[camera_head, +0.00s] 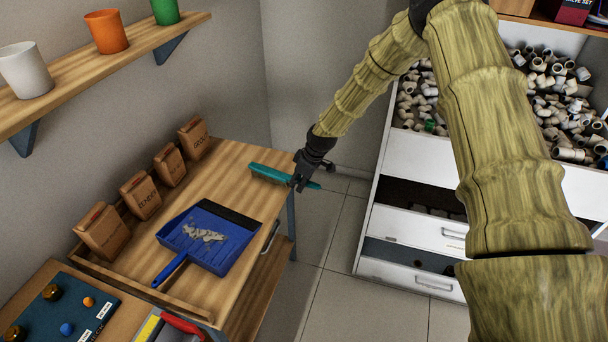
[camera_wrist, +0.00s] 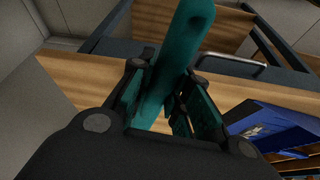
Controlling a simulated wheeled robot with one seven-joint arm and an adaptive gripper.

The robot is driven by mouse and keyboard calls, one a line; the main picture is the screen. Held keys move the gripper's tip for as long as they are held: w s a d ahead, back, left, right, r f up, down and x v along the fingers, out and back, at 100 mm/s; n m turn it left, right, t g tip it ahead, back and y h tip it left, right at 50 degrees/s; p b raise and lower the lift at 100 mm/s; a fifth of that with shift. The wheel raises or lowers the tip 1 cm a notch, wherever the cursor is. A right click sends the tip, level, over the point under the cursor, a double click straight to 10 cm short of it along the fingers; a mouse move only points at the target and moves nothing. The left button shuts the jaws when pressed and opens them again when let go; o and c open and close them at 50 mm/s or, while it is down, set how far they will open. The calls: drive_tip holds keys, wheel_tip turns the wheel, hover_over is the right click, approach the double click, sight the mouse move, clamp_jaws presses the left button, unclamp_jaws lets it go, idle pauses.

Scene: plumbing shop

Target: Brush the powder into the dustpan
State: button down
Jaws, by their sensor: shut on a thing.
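My gripper (camera_head: 303,172) is shut on a teal brush (camera_head: 269,173) beyond the table's right edge. The brush head reaches over the far right corner of the table, and the handle end sticks out to the right of the gripper. In the wrist view the teal brush (camera_wrist: 178,60) runs up between the fingers. A blue dustpan (camera_head: 217,261) with a black front edge lies on the wooden table, its handle toward the front left. A pale heap of powder (camera_head: 205,233) shows inside the pan. The pan also shows at the right of the wrist view (camera_wrist: 275,120).
Several brown paper bags (camera_head: 141,195) line the wall side of the wooden table (camera_head: 228,165). A shelf (camera_head: 150,37) with cups hangs above. A white drawer unit (camera_head: 425,160) full of pipe fittings stands right. The table between dustpan and brush is clear.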

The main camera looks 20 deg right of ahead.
drive_tip(key=s+a+p, duration=0.1)
drive_tip(key=s+a, duration=0.3)
drive_tip(key=a, duration=0.1)
drive_tip(key=s+a+p, duration=0.1)
drive_tip(key=s+a, duration=0.3)
drive_tip(key=a, duration=0.1)
drive_tip(key=s+a+p, duration=0.1)
drive_tip(key=s+a, duration=0.2)
drive_tip(key=a, duration=0.2)
drive_tip(key=shift+s+r, duration=0.15)
drive_tip(key=shift+s, duration=0.25)
drive_tip(key=s+a, duration=0.2)
drive_tip(key=s+a+p, duration=0.1)
drive_tip(key=s+a, duration=0.2)
drive_tip(key=shift+s+a+r, duration=0.2)
drive_tip(key=shift+s+a, duration=0.1)
drive_tip(key=shift+s, duration=0.05)
drive_tip(key=w+d+r+p, duration=0.4)
drive_tip(key=r, duration=0.4)
drive_tip(key=shift+r+p, duration=0.35)
drive_tip(key=shift+r, duration=0.05)
drive_tip(key=shift+w, duration=0.15)
